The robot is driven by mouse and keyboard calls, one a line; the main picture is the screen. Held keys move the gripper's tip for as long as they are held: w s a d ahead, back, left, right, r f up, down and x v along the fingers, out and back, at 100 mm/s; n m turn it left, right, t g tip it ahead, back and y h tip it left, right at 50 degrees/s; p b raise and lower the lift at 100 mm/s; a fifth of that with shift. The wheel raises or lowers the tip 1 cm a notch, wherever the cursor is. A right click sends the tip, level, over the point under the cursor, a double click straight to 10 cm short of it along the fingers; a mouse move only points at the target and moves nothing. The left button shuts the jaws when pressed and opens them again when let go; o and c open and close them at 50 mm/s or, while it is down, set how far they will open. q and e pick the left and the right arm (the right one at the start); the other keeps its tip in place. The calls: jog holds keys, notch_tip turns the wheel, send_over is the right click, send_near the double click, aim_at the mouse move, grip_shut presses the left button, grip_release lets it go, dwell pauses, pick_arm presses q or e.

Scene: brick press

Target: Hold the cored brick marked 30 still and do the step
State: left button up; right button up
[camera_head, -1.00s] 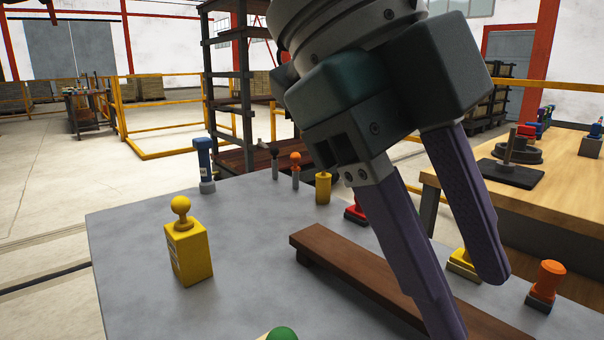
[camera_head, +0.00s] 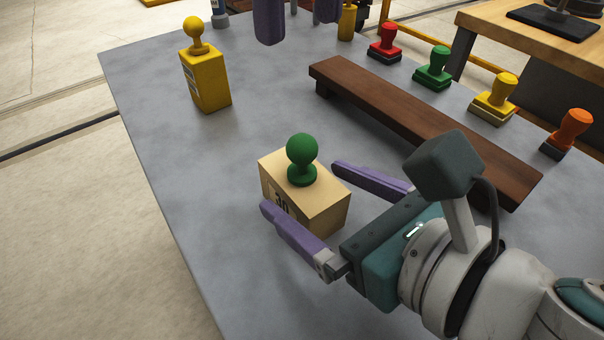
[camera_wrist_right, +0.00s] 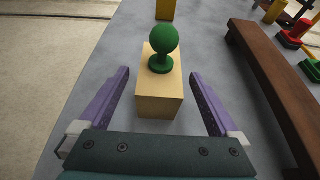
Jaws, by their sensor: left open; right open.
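The cored brick marked 30 (camera_head: 318,212) is a tan block standing on the grey table, with a green round-knobbed piece (camera_head: 302,160) on its top. My right gripper (camera_head: 300,186) is open, with one purple finger on each side of the brick. In the right wrist view the brick (camera_wrist_right: 160,97) sits between the fingers, with visible gaps on both sides. My left gripper (camera_head: 298,28) is open at the top edge of the head view, beyond the brick and away from it. Only its fingers show.
A yellow block with a yellow knob (camera_head: 206,82) stands at the far left of the grey table (camera_head: 180,150). A long brown wooden rail (camera_head: 410,118) lies to the right. Behind it stand red (camera_head: 385,42), green (camera_head: 433,68), yellow (camera_head: 494,98) and orange (camera_head: 568,132) stamps.

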jog(key=shift+x, duration=1.45)
jog(key=c, duration=1.3)
pick_arm(q)
jog(key=shift+o, duration=0.2)
pick_arm(e)
jog(key=shift+c, duration=0.2)
